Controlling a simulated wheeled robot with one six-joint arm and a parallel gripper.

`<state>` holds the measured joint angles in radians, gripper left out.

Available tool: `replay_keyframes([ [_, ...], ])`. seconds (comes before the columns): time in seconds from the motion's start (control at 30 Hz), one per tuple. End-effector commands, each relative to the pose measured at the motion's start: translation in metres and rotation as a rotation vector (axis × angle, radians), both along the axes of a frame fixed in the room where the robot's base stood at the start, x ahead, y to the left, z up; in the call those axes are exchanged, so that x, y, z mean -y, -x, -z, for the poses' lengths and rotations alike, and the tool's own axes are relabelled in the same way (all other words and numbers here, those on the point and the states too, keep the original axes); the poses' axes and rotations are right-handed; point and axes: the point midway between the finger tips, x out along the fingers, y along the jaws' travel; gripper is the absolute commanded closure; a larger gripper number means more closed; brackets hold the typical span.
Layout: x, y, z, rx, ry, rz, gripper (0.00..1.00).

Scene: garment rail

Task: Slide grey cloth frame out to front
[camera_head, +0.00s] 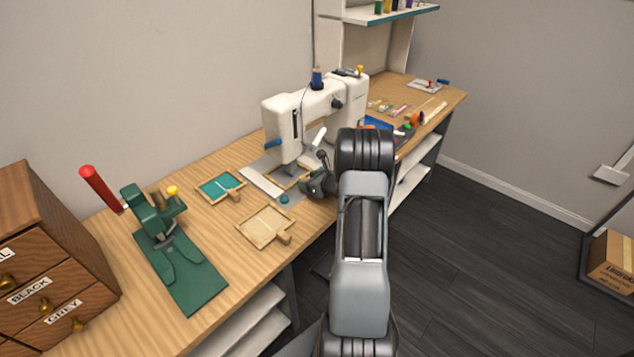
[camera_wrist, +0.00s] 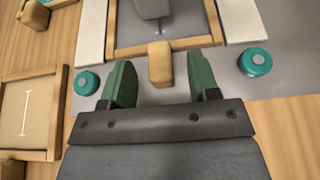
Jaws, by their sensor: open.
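The grey cloth frame, a wooden frame (camera_wrist: 122,48) with grey cloth (camera_wrist: 190,28) and a short wooden handle (camera_wrist: 160,66), lies on the sewing machine's bed. Its far part runs out of the wrist view, and the machine's foot or needle part covers some of the cloth. In the head view the frame (camera_head: 294,183) shows partly under the white sewing machine (camera_head: 283,130). My gripper (camera_wrist: 160,74) is open, with green fingers on either side of the handle in the picture and gaps on both sides. My gripper also shows in the head view (camera_head: 312,184), largely hiding its fingertips.
Two teal knobs (camera_wrist: 87,83) (camera_wrist: 255,62) flank the handle. A cream cloth frame (camera_head: 265,226) and a teal cloth frame (camera_head: 220,186) lie to the left on the bench. A green press (camera_head: 180,265) and wooden drawers (camera_head: 45,270) stand further left.

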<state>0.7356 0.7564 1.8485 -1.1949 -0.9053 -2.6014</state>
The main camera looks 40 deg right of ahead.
Motion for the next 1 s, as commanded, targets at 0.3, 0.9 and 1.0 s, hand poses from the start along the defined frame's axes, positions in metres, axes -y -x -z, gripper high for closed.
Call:
replay_keyframes([
  [0.3,-0.003,-0.014,0.006,0.0,-0.001,0.0,0.45],
  [0.9,-0.003,-0.014,0.006,0.0,-0.001,0.0,0.73],
  [1.0,-0.003,-0.014,0.006,0.0,-0.001,0.0,0.83],
])
